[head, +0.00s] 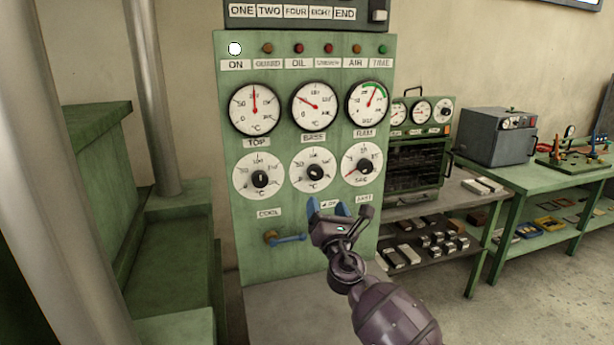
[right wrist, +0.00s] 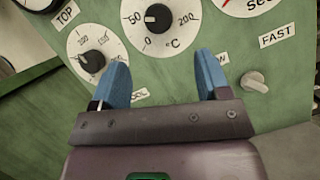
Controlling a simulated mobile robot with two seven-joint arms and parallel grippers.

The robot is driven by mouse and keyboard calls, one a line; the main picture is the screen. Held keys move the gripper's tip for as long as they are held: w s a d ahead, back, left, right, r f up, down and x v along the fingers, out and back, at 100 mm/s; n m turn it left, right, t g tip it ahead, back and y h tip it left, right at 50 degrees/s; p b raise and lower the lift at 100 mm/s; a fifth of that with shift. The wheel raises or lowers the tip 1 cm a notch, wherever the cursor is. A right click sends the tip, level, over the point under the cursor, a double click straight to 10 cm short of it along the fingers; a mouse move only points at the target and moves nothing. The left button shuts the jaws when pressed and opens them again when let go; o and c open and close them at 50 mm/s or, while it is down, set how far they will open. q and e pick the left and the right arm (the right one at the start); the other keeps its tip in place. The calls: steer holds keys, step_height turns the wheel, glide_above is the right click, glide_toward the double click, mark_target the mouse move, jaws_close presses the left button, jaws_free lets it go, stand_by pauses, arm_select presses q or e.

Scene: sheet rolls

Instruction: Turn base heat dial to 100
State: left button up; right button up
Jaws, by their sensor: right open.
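The base heat dial (head: 315,172) is the middle white disc in the lower row on the green panel (head: 300,255). In the right wrist view the dial (right wrist: 183,33) is at the top, cut by the edge, with 0, 50 and 200 showing. The base gauge (head: 314,106) above has its red needle tilted up-left. My right gripper (head: 329,208) is open, its blue fingers just below the dial, apart from the knob. In the wrist view the gripper (right wrist: 163,82) is empty. My left gripper is not in view.
The top dial (head: 259,178) and the seconds dial (head: 361,165) flank the base dial. A blue lever (head: 288,238) sticks out lower left. A white knob (right wrist: 254,82) sits below the FAST label. A bench (head: 550,180) with equipment stands at right.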

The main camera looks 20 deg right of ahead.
mark_target(317, 176)
steer(key=shift+n, duration=0.5)
steer(key=x, duration=1)
steer(key=shift+w+a+r, duration=0.1)
steer(key=shift+w+r, duration=0.05)
steer(key=shift+w, duration=0.25)
steer(key=shift+c, duration=0.5)
steer(key=c, duration=0.8)
steer(key=shift+c, duration=0.2)
